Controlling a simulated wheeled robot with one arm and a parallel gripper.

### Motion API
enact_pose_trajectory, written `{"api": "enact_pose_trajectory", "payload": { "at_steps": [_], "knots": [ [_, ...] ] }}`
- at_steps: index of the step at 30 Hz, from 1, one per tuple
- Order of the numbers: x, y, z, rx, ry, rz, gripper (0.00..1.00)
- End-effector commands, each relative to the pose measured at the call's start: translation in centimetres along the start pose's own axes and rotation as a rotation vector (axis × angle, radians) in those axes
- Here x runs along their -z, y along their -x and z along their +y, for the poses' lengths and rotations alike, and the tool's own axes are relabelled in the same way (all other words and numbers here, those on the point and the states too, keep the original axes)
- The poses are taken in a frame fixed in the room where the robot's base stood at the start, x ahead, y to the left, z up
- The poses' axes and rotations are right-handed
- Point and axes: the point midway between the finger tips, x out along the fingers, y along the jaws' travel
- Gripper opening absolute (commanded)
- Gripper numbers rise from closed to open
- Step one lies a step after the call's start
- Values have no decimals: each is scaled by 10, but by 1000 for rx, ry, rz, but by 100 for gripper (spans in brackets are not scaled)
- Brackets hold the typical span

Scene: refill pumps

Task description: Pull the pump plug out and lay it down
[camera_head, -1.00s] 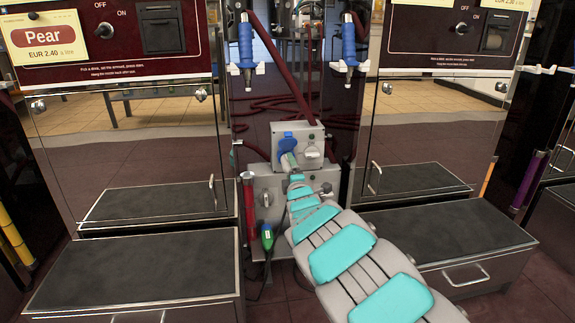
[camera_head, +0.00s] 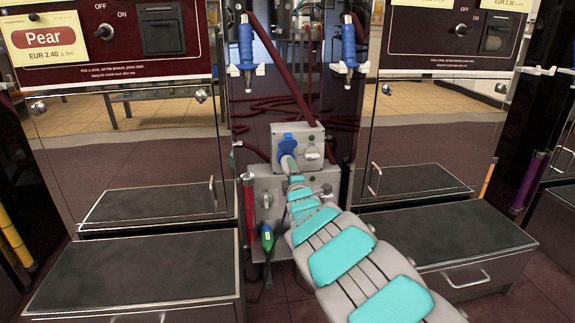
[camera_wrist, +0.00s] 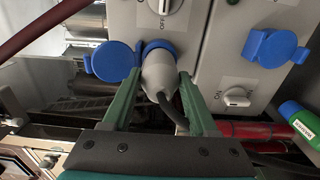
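The pump plug (camera_wrist: 158,72) is a light grey body with a dark cable at its back end. It sits in a blue-rimmed socket (camera_wrist: 157,46) on a grey box, and the round blue lid (camera_wrist: 112,61) stands open to its left. My gripper (camera_wrist: 160,76) has one green finger on each side of the plug, and both fingertips appear to touch it. In the head view the plug (camera_head: 287,148) shows at the box just beyond my arm's end. My arm hides most of the fingers there.
A second socket with a blue lid (camera_wrist: 270,48) and a switch (camera_wrist: 236,97) are on the lower box. Dark-topped low steps (camera_head: 140,265) stand left and right. Blue nozzles (camera_head: 246,42) hang above.

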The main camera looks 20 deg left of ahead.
Motion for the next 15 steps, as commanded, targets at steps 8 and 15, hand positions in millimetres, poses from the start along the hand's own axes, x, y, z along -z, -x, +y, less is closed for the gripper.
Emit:
{"api": "enact_pose_trajectory", "payload": {
  "at_steps": [8, 15],
  "knots": [
    [0, 0, 0, 0, 0, 0, 23],
    [0, 0, 0, 0, 0, 0, 0]
  ]
}}
